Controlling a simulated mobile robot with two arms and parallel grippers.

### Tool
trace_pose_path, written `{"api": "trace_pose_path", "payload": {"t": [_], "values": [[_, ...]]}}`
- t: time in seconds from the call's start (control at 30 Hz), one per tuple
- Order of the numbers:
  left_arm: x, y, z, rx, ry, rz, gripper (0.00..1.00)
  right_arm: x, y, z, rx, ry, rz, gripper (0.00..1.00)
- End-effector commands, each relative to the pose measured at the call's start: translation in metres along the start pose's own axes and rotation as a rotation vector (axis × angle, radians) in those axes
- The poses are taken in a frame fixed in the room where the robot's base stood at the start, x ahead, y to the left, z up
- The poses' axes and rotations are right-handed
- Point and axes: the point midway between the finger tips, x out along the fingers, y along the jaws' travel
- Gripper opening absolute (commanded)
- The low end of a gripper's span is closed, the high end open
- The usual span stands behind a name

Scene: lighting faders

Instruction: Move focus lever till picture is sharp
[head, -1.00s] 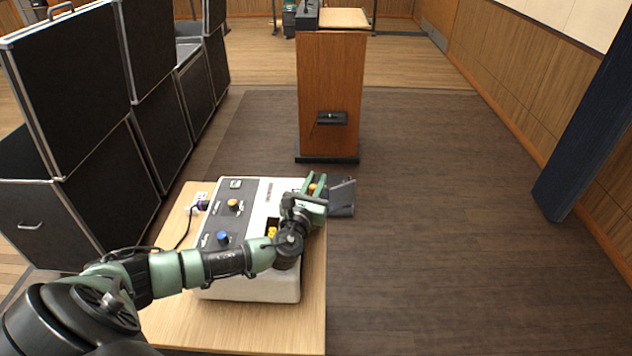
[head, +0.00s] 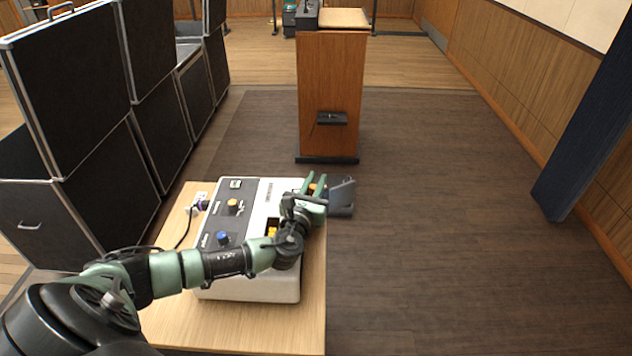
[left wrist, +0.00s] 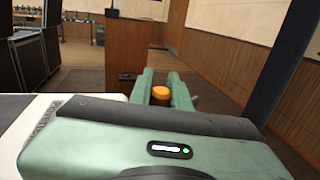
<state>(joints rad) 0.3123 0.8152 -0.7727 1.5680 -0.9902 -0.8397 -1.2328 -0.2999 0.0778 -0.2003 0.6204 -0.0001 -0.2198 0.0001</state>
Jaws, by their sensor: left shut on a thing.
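A white projector-like box with a dark control panel (head: 246,206) sits on a light wooden table. Its panel carries an orange knob (head: 233,204) and a blue knob (head: 222,238). My left gripper (head: 314,190) reaches over the box's far right corner, its green fingers shut on a small orange knob (left wrist: 160,92). The orange piece shows between the two fingers in the left wrist view. Another orange-yellow part (head: 271,231) shows in a slot beside my wrist. My arm hides part of the box. I cannot make out any projected picture. My right gripper is not in view.
The table (head: 190,318) has bare wood in front of the box. A dark angled plate (head: 342,192) stands just right of my fingers. A wooden lectern (head: 331,90) stands beyond. Black cases (head: 70,90) line the left. The floor at right is clear.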

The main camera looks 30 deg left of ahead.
Motion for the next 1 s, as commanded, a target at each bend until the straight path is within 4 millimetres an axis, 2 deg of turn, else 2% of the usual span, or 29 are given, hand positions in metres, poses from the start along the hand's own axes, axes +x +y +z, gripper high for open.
{"api": "trace_pose_path", "payload": {"t": [0.3,0.6,0.63,0.7,1.0], "values": [[0.01,0.003,0.004,-0.022,0.087,0.0,0.0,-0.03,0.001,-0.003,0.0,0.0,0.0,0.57],[0.011,0.003,-0.002,-0.028,0.1,-0.001,0.0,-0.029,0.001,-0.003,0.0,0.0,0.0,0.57],[0.011,0.003,-0.002,-0.028,0.1,-0.002,0.21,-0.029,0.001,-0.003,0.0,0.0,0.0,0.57],[0.011,0.003,-0.002,-0.028,0.099,-0.002,0.4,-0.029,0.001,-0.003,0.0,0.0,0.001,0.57],[0.011,0.003,-0.002,-0.027,0.1,-0.003,0.4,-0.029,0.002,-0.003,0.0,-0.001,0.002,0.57]]}}
